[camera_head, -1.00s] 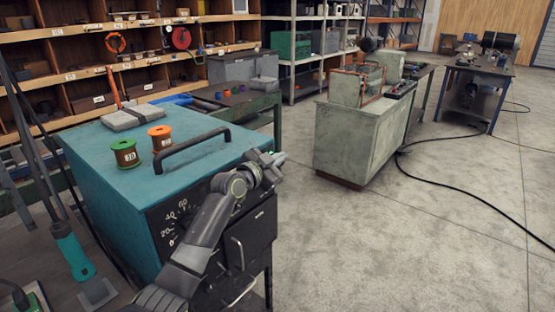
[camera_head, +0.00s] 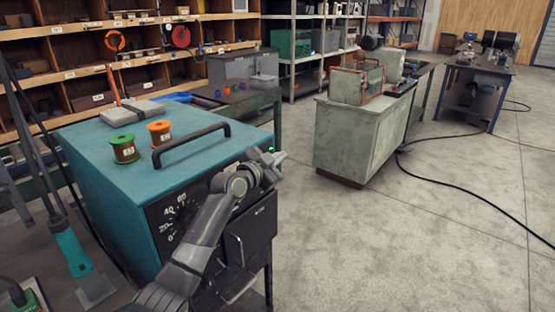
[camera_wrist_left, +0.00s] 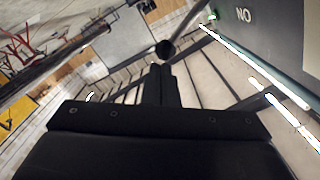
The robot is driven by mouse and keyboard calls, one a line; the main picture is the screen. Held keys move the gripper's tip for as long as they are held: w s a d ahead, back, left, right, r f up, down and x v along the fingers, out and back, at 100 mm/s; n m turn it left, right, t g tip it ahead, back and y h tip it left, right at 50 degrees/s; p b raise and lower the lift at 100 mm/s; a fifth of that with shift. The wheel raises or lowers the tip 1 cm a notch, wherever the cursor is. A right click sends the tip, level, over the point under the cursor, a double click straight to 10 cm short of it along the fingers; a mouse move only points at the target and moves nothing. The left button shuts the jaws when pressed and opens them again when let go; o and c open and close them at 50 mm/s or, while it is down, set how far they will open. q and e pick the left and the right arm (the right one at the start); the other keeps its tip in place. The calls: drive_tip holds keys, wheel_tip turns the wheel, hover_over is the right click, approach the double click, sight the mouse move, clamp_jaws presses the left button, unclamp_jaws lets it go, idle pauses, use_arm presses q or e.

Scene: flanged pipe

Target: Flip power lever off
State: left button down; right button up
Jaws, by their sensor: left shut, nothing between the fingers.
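The teal machine (camera_head: 100,165) has a black front panel with a dial (camera_head: 172,222). My left gripper (camera_head: 281,156) is at the right end of its front, near the top edge. In the left wrist view the gripper (camera_wrist_left: 160,70) is shut and empty. A round dark knob (camera_wrist_left: 165,48), apparently the power lever's end, lies just past the fingertips; I cannot tell whether they touch. A rod runs from it toward the panel (camera_wrist_left: 270,35), where the letters "NO" show. The lever is not clear in the head view. My right gripper is not in view.
A black handle (camera_head: 190,147), a green spool (camera_head: 124,148) and an orange spool (camera_head: 160,133) are on the machine's top. A workbench (camera_head: 270,102) stands behind it. A pale cabinet (camera_head: 350,140) stands to the right, with free floor (camera_head: 400,240) before it.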

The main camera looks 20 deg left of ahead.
use_arm(q)
drive_tip(key=f+m+b, duration=0.1)
drive_tip(key=b, duration=0.2)
drive_tip(key=d+f+m+b, duration=0.1)
drive_tip(key=f+m+b, duration=0.1)
drive_tip(key=b, duration=0.2)
drive_tip(key=f+m+b, duration=0.2)
drive_tip(key=b, duration=0.2)
drive_tip(key=shift+s+d+f, duration=0.15)
drive_tip(key=shift+s+f, duration=0.1)
idle(0.3)
drive_tip(key=shift+r, duration=0.1)
